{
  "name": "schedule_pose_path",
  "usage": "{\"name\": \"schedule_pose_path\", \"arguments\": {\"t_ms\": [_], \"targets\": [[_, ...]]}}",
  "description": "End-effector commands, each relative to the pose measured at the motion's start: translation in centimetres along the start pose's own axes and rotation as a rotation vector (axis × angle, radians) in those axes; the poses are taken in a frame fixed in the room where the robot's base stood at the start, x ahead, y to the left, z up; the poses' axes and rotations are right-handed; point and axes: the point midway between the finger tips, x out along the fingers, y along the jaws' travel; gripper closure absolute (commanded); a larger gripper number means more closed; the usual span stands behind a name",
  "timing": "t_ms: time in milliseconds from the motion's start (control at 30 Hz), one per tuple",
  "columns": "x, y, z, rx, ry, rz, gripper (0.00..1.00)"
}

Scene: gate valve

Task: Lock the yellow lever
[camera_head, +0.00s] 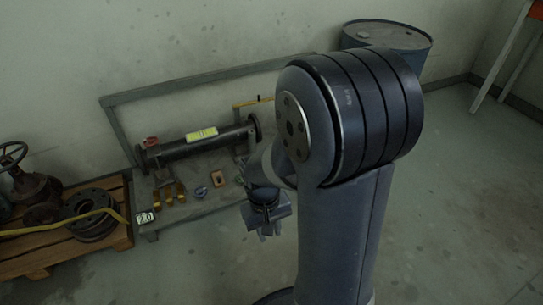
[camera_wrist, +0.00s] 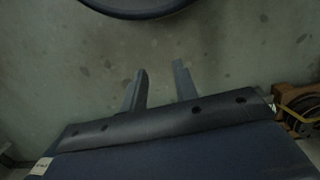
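A thin yellow bar, which looks like the yellow lever (camera_head: 253,102), shows near the right end of the dark pipe (camera_head: 200,145) on a low grey stand in the head view. It is small and partly hidden, so I cannot tell its lock state. My gripper (camera_head: 266,228) hangs to the right of the stand, pointing down, apart from the lever. In the wrist view my gripper (camera_wrist: 160,70) has its two fingers spread with only bare floor between them. The lever is not seen in the wrist view.
On the stand's shelf lie brass-coloured pieces (camera_head: 172,193), a small orange-brown block (camera_head: 217,178) and a blue-grey part (camera_head: 200,192). A wooden pallet (camera_head: 40,262) with valve parts is at left. A blue drum (camera_head: 410,42) stands behind my arm. Floor at right is clear.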

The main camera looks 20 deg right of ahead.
Motion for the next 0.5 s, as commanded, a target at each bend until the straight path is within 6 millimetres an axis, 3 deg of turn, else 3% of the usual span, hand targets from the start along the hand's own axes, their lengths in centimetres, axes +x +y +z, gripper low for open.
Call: {"name": "schedule_pose_path", "arguments": {"t_ms": [100,333,500], "targets": [[1.9,0.0,-3.9,0.030,-0.026,-0.015,0.82],[7.1,0.0,-10.2,0.089,-0.065,-0.040,1.00],[12.3,0.0,-13.8,0.133,-0.095,-0.057,1.00]]}}
